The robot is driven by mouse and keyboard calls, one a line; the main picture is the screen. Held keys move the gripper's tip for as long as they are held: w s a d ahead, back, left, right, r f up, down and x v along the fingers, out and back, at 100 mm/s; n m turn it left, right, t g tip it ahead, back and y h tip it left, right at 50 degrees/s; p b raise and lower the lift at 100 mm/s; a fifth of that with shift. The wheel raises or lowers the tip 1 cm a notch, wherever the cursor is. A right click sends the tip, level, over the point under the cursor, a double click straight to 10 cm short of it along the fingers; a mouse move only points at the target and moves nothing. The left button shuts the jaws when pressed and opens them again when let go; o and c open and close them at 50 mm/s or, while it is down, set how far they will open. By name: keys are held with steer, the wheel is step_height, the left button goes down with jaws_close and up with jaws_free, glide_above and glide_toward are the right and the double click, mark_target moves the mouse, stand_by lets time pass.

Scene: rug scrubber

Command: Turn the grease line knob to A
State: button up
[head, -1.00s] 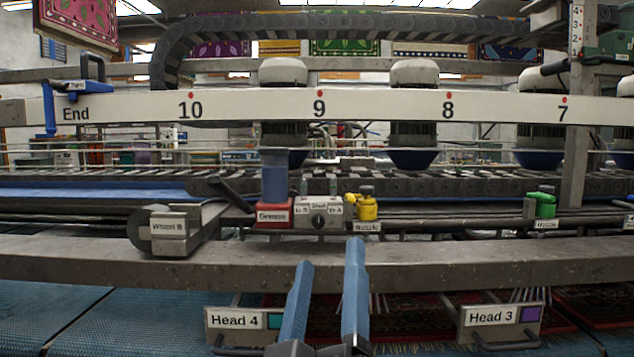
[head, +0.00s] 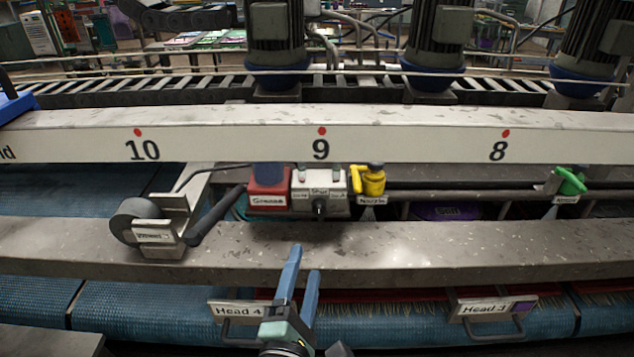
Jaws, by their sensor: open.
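The grease line knob (head: 319,207) is a small dark knob on the front of a grey metal box. The box (head: 335,186) carries small labels above the knob, too small to read now. A red block labelled Grease (head: 268,190) sits at its left. My gripper (head: 302,260) has two blue fingers, parted and empty. It is below and in front of the knob, over the grey beam's lower edge, and apart from the knob.
A yellow nozzle (head: 370,181) stands right of the box. A wheel unit (head: 155,227) with a dark handle is at the left. A grey beam (head: 440,250) runs across below. A white numbered rail (head: 230,142) crosses above. A green nozzle (head: 569,182) is farther right.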

mark_target(318, 214)
steer(key=w, duration=0.4)
steer(key=w+d, duration=0.1)
steer(key=w, duration=0.3)
steer(key=w+d+p, duration=0.1)
steer(key=w, duration=0.3)
steer(key=shift+w, duration=0.3)
steer(key=shift+c, duration=0.2)
jaws_close()
